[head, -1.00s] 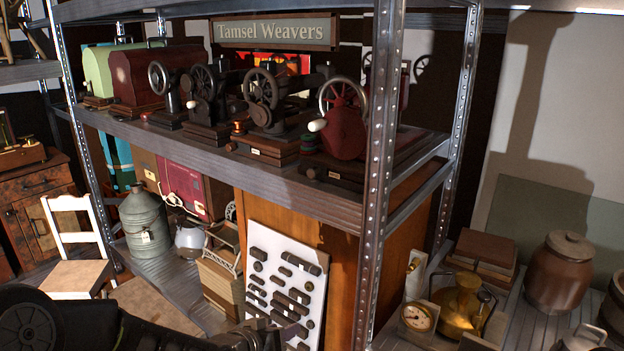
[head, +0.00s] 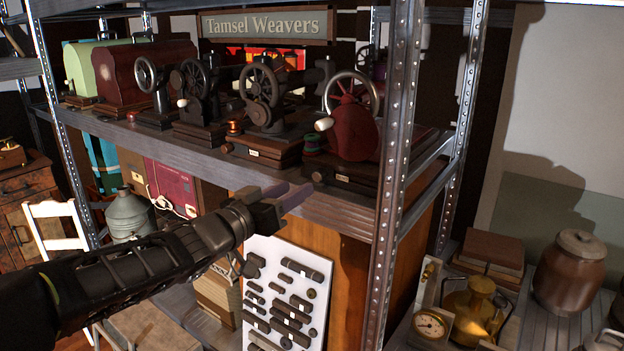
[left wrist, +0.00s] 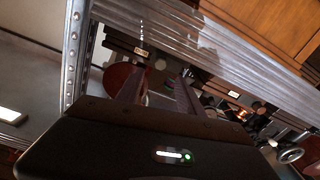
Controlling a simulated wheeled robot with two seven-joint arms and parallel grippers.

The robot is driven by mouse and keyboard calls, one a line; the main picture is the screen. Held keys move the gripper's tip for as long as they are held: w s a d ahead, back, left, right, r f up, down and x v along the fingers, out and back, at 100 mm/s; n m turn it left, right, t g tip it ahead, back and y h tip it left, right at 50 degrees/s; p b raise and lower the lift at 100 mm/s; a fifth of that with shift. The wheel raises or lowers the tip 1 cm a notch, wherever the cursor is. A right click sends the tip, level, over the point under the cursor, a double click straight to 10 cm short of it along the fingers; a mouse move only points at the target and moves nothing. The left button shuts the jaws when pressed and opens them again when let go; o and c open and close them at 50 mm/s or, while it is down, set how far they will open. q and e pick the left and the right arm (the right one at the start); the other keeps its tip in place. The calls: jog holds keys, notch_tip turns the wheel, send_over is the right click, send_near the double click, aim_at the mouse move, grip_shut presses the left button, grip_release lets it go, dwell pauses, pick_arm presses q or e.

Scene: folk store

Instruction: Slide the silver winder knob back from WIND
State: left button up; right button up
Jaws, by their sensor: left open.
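The red sewing machine (head: 355,133) with a hand wheel stands on a dark wooden base at the right end of the shelf. The base front has a small pale plate (head: 342,178), whose lettering is too small to read. A small round knob (head: 317,177) is left of that plate; its colour and the WIND mark are unclear. My left gripper (head: 299,190) is open and empty, just in front of the shelf edge, below and left of the knob. In the left wrist view, the open fingers (left wrist: 160,75) point toward the machine base, and the plate (left wrist: 141,53) shows near them.
Other sewing machines (head: 262,100) stand left along the same shelf (head: 170,148). A steel upright (head: 398,130) rises just right of the red machine. A white board (head: 285,290) with dark pieces stands below my arm. A brass pot (head: 470,310) is lower right.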

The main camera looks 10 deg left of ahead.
aim_at(316, 176)
pick_arm(q)
jog(key=x, duration=0.7)
jog(key=shift+w, duration=0.25)
jog(key=shift+c, duration=0.5)
grip_shut()
dwell(0.6)
